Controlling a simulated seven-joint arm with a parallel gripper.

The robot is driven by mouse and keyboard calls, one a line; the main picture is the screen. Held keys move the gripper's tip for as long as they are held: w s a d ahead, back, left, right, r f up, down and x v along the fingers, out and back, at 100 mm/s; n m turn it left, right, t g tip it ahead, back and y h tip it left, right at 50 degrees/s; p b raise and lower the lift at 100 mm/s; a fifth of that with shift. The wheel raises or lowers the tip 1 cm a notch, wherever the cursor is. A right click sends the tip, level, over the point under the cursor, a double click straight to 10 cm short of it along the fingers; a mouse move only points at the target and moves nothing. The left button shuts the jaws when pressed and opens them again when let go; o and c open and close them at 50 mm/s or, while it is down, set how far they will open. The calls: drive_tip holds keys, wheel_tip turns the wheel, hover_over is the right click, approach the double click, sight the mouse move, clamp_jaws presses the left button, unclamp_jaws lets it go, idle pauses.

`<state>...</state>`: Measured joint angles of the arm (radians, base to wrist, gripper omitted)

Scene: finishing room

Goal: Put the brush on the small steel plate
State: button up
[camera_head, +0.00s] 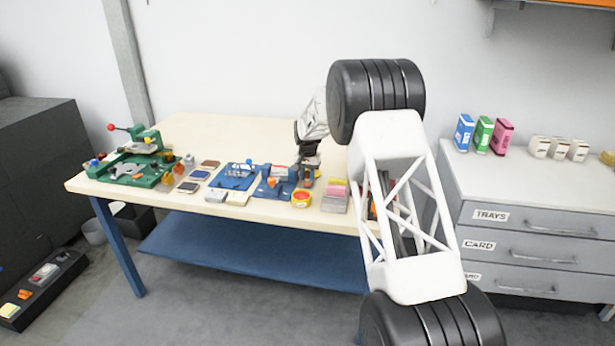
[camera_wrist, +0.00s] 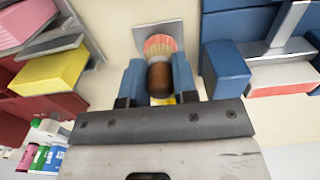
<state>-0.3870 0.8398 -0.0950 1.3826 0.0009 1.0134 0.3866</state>
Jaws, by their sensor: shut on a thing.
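The brush shows in the wrist view as a round brown handle end (camera_wrist: 159,78) with pale, orange-red bristles (camera_wrist: 160,45) beyond it. My gripper (camera_wrist: 159,84) is shut on it, one blue finger on each side. The small steel plate (camera_wrist: 143,27) is a grey square behind the bristles, partly covered by them. The bristles are over the plate in this view; I cannot tell whether they touch it. In the head view my gripper (camera_head: 308,172) is over the bench, beside the blue fixture, and the plate cannot be made out.
A blue fixture (camera_head: 272,188) stands close on one side, and a tray of pink and yellow blocks (camera_head: 335,196) on the other. A green fixture (camera_head: 135,170) is far left. The bench's back (camera_head: 220,130) is clear.

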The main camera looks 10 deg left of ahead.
sight(308, 172)
drive_tip(key=shift+f, duration=0.2)
drive_tip(key=o, duration=0.9)
drive_tip(key=shift+r, duration=0.1)
wheel_tip(308, 172, up, 12)
idle(0.5)
drive_tip(key=shift+d, duration=0.1)
idle(0.8)
